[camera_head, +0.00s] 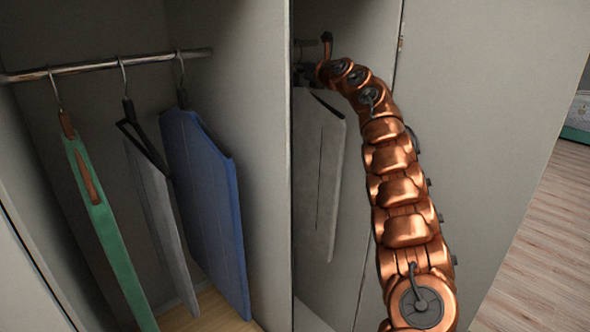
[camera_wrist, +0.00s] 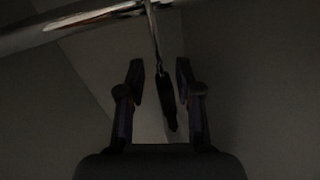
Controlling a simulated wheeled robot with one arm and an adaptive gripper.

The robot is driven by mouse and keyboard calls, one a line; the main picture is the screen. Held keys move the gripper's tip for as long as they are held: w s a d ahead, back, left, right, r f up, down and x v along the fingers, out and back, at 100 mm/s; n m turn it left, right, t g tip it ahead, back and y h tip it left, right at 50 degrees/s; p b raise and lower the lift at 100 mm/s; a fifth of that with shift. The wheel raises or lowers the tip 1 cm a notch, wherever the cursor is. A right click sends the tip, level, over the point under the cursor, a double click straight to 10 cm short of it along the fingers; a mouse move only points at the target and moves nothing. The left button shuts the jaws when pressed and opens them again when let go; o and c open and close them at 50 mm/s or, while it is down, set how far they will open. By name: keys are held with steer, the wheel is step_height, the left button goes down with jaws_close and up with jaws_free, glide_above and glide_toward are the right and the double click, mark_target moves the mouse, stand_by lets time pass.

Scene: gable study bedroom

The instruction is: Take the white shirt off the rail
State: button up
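A white-grey shirt (camera_head: 318,165) hangs in the right wardrobe compartment, its right part close to my arm. A short stretch of its rail (camera_head: 308,43) shows above it. In the wrist view, the metal hook (camera_wrist: 155,45) hangs from the rail (camera_wrist: 75,27), with a dark hanger (camera_wrist: 167,98) below it. My gripper (camera_wrist: 160,68) is open, with one finger on each side of the hanger's upper part. There seem to be gaps at both fingers. In the head view the gripper is at the arm's far end, mostly hidden. The picture is dark, so contact is hard to judge.
In the left compartment, a green garment (camera_head: 110,235), a light grey garment (camera_head: 163,220) and a blue garment (camera_head: 208,200) hang from another rail (camera_head: 100,65). A divider panel (camera_head: 235,70) separates the compartments. A large pale panel (camera_head: 485,120) stands close right of my arm. Wooden floor (camera_head: 540,255) is clear at right.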

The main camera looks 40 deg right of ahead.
steer(key=shift+w+d+p, duration=0.2)
steer(key=shift+w+p, duration=0.25)
steer(key=shift+w, duration=0.5)
